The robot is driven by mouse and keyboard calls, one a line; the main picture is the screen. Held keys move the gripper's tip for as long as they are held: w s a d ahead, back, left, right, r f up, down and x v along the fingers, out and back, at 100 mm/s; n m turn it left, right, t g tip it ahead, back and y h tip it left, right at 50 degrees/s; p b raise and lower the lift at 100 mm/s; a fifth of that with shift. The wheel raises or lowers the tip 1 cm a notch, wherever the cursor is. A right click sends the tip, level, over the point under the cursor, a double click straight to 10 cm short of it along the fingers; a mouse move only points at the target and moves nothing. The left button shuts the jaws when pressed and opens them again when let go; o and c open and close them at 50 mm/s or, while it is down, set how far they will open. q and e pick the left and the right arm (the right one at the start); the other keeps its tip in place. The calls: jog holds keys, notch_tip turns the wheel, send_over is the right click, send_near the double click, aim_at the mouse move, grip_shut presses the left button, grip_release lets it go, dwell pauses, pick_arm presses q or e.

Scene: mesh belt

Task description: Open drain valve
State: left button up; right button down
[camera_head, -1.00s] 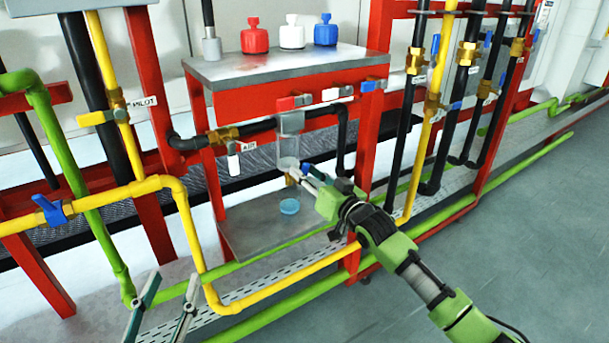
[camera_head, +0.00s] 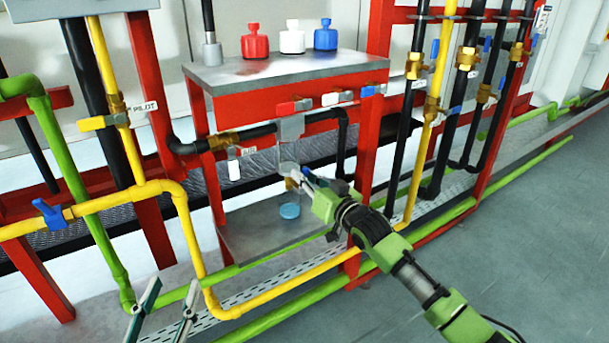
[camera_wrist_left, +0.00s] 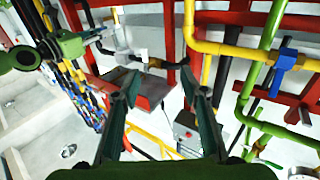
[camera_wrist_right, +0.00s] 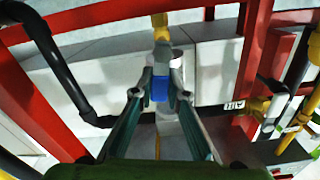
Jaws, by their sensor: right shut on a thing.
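The drain valve with its blue handle (camera_wrist_right: 160,89) sits below the clear vessel (camera_head: 288,152) on the red stand. In the right wrist view, my right gripper (camera_wrist_right: 163,91) has its fingers on both sides of the blue handle and is shut on it. In the head view, my right gripper (camera_head: 300,178) reaches in from the right and largely covers the handle. The brass fitting (camera_wrist_right: 160,28) shows beyond the valve body. My left gripper (camera_head: 172,296) is open and empty low at the left, in front of the pipes; its spread fingers show in the left wrist view (camera_wrist_left: 162,85).
A blue round cap (camera_head: 289,211) lies on the stand's lower shelf. Red, white and blue bottles (camera_head: 291,37) stand on the top. Yellow pipe (camera_head: 262,300) and green pipes (camera_head: 268,325) run along the front. Open floor (camera_head: 540,240) lies to the right.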

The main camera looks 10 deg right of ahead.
jog(key=shift+s+a+r+n+p, duration=0.1)
jog(key=shift+a+n+p, duration=0.15)
jog(key=shift+n+p, duration=0.4)
jog(key=shift+a+n+p, duration=0.2)
jog(key=shift+n+p, duration=0.35)
jog(key=shift+n, duration=0.1)
jog(key=shift+s, duration=0.1)
pick_arm(q)
jog(key=s+a+f+g+y, duration=0.1)
jog(key=s+f+g, duration=0.1)
jog(key=f, duration=0.4)
jog(key=s+a+f+g+y, duration=0.1)
jog(key=s+a+f+g, duration=0.1)
jog(key=f+g, duration=0.3)
notch_tip(320, 180, down, 2)
jog(key=shift+s+f, duration=0.1)
jog(key=shift+s, duration=0.5)
jog(key=shift+a, duration=0.1)
pick_arm(e)
jog(key=c, duration=2)
grip_release()
jog(key=shift+o, duration=0.2)
jog(key=v, duration=1.2)
jog(key=shift+a, duration=0.1)
